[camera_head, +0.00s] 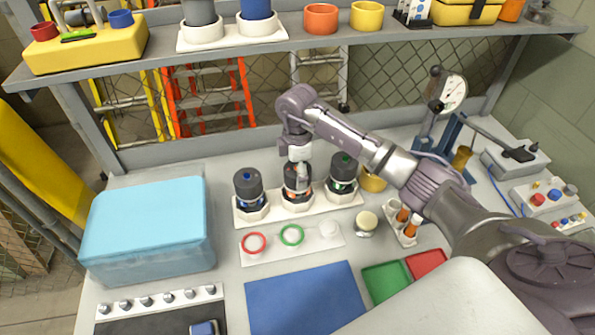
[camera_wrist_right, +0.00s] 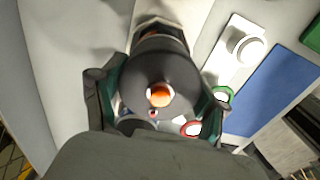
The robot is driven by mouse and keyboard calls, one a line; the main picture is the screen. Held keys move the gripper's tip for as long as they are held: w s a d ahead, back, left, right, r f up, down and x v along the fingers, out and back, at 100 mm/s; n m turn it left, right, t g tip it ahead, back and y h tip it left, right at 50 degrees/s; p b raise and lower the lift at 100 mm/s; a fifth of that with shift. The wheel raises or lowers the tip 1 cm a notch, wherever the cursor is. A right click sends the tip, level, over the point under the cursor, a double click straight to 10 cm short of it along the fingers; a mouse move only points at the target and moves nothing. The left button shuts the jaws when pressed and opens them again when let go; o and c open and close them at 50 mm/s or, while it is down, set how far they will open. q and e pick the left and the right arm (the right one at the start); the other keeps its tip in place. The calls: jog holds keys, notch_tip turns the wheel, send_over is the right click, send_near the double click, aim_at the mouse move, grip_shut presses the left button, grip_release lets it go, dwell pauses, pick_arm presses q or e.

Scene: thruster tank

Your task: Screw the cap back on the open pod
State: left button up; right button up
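Three dark pods stand in a white holder (camera_head: 270,213) on the bench. The left pod (camera_head: 249,187) has a blue knob on top and the right pod (camera_head: 342,175) a green one. The middle pod (camera_head: 299,190) is directly under my right gripper (camera_head: 298,168), which points down and hides its top. In the right wrist view, a dark round cap (camera_wrist_right: 175,65) with an orange centre lies between the fingers of my right gripper (camera_wrist_right: 158,100). The fingers are close on both sides; I cannot tell if they touch it. Whether this cap sits on the pod is unclear. My left gripper is out of view.
A white strip (camera_head: 270,257) holds a red ring (camera_head: 254,243), a green ring (camera_head: 292,235) and a white round piece. A light-blue box (camera_head: 145,225) stands left. A blue mat (camera_head: 305,298), small trays and an orange-vial rack (camera_head: 408,228) lie in front and right. A shelf crosses behind.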

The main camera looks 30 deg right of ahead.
jog(key=c, duration=0.6)
jog(key=shift+o, duration=0.2)
jog(key=shift+r+m+p, duration=0.15)
jog(key=shift+m+p, duration=0.55)
jog(key=shift+m, duration=0.2)
jog(key=m+p, duration=0.4)
jog(key=m, duration=0.3)
jog(key=shift+m+p, duration=0.7)
jog(key=shift+p, duration=0.65)
jog(key=shift+w+m+p, duration=0.1)
jog(key=shift+m+p, duration=0.2)
jog(key=shift+p, duration=0.55)
jog(key=shift+m+p, duration=0.3)
jog(key=shift+p, duration=0.25)
jog(key=o, duration=1.1)
